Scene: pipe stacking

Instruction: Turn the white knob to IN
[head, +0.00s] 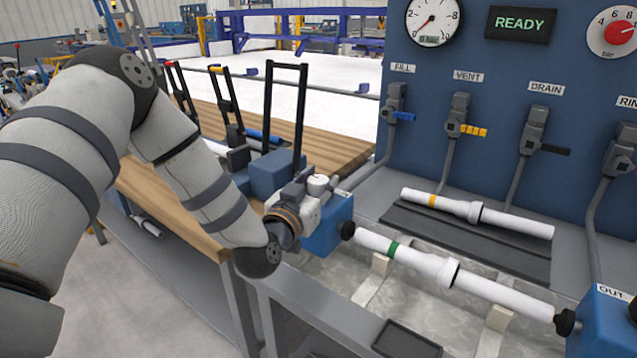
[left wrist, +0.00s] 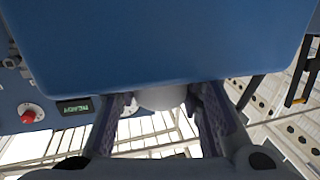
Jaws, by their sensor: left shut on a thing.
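The white knob (head: 317,184) sits on top of the left blue block (head: 328,225) at the end of the bench. My left gripper (head: 306,193) reaches it from the left, and its body hides part of the block. In the left wrist view, the two dark fingers of the gripper (left wrist: 162,105) are on either side of the round white knob (left wrist: 161,96), against the blue block (left wrist: 165,45). The gripper is shut on the knob. The knob's pointer and any IN marking cannot be made out. My right gripper is not in view.
A white pipe with a green band (head: 420,264) runs from the left block to a blue block marked OUT (head: 612,315). Another pipe with an orange band (head: 475,213) lies on a dark mat. Behind stands a blue panel (head: 470,60) with valves, gauges and a READY display (head: 520,24).

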